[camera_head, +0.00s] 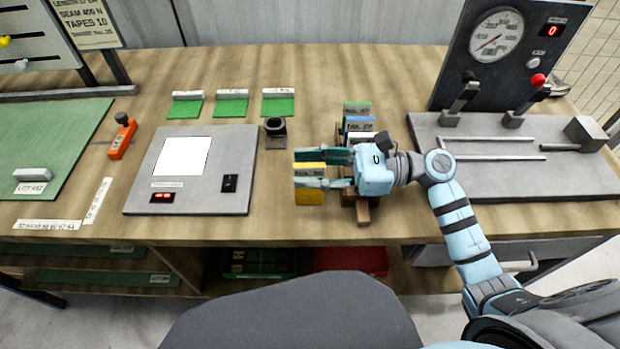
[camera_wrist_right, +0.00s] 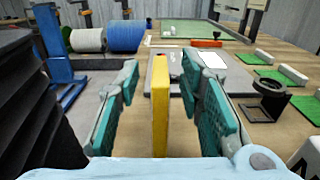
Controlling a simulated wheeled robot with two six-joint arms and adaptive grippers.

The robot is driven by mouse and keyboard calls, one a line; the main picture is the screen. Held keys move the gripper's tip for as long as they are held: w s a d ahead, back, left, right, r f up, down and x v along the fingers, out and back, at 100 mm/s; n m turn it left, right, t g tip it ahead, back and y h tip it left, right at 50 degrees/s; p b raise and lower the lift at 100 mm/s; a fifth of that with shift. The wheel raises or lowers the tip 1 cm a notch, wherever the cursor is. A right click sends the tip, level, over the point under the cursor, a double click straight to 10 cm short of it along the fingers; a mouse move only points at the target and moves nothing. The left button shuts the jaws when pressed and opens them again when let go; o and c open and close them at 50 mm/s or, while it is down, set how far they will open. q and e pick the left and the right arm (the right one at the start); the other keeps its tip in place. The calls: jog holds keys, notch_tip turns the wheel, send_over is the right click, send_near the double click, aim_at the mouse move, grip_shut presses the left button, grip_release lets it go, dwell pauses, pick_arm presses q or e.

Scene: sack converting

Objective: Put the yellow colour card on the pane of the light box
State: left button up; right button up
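The yellow colour card (camera_head: 309,197) stands upright on edge just left of the card rack; it also shows edge-on in the right wrist view (camera_wrist_right: 160,110). My right gripper (camera_head: 322,170) is around it, one finger on each side. In the wrist view my right gripper (camera_wrist_right: 162,85) shows a gap between each finger pad and the card. The near finger hides part of the card, and I cannot tell what its lower edge rests on. The light box (camera_head: 235,160) lies to the left with its lit white pane (camera_head: 183,156) bare. My left gripper is out of view.
Several other cards stand in the rack (camera_head: 362,213), including a green one (camera_head: 357,107). A dark round holder (camera_head: 275,130) stands between light box and rack. Green pads (camera_head: 231,106) with white blocks lie behind. An orange tool (camera_head: 122,138) lies left, a gauge panel (camera_head: 500,50) stands right.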

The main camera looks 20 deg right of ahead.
jog(key=shift+a+f, duration=0.1)
jog(key=shift+a, duration=0.1)
jog(key=shift+d, duration=0.1)
grip_shut()
notch_tip(320, 180, up, 20)
jog(key=p, duration=0.3)
